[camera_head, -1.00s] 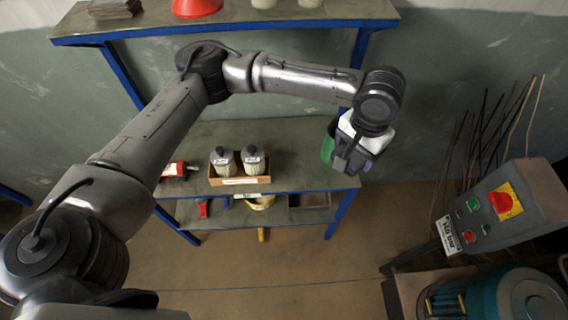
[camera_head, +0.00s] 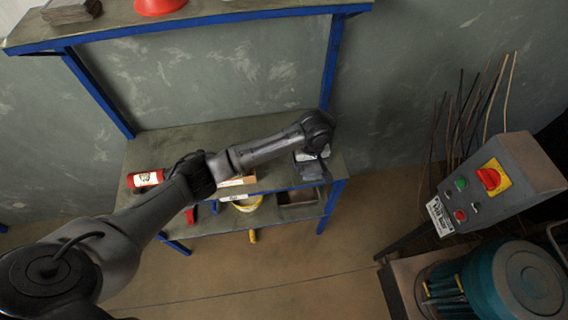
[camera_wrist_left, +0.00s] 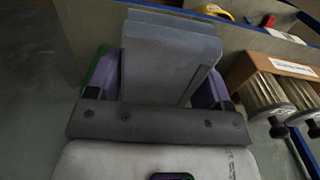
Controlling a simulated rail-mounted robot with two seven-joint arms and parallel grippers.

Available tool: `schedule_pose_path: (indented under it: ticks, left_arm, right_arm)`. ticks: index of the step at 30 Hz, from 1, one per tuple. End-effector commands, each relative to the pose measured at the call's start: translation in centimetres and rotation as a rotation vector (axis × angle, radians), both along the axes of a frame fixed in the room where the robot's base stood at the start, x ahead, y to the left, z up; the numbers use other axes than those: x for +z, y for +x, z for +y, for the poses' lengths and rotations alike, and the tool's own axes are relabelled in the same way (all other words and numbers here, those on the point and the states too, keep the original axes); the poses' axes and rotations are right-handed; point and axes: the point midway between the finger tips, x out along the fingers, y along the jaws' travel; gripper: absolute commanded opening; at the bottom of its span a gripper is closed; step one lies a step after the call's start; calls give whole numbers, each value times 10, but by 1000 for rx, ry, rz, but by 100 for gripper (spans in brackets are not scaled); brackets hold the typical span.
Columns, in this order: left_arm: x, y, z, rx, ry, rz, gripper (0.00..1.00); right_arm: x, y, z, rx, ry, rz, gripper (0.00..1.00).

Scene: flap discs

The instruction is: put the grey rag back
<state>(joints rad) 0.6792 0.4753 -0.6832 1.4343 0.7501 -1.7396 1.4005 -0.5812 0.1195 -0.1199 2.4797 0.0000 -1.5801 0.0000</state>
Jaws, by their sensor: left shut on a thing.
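The grey rag (camera_wrist_left: 168,62) is a folded, blue-grey piece between the purple finger pads of my left gripper (camera_wrist_left: 158,88) in the left wrist view. My left gripper is shut on it. In the head view my left gripper (camera_head: 312,166) is over the right end of the middle shelf (camera_head: 235,130). The rag's lower side is hidden, so I cannot tell whether it touches the shelf. A green part shows beside one finger in the wrist view. My right gripper is not in view.
A red can (camera_head: 145,179) is at the shelf's left. A yellow coil (camera_head: 246,203) lies below. A control panel (camera_head: 497,185) stands at right.

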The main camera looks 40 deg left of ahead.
Motion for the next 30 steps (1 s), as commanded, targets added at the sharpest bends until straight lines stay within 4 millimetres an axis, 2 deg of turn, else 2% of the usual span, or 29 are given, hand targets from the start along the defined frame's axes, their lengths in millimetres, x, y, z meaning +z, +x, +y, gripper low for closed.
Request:
schedule_pose_path:
  ticks: [1, 6, 12, 18, 23, 30]
  left_arm:
    - [-9, -1, 13, 7, 6, 2, 52]
    - [-31, 0, 49, 5, 5, 1, 52]
    - [-50, -1, 82, 3, 3, 0, 52]
    - [-59, -1, 98, 0, 1, 0, 52]
    - [-62, -1, 101, 0, 1, 0, 52]
    - [-89, -1, 101, 0, 1, 2, 52]
  right_arm:
    - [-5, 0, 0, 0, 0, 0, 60]
    - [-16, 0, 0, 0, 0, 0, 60]
    - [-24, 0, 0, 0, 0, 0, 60]
    - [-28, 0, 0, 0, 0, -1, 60]
    - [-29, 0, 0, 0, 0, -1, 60]
    - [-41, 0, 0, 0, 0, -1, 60]
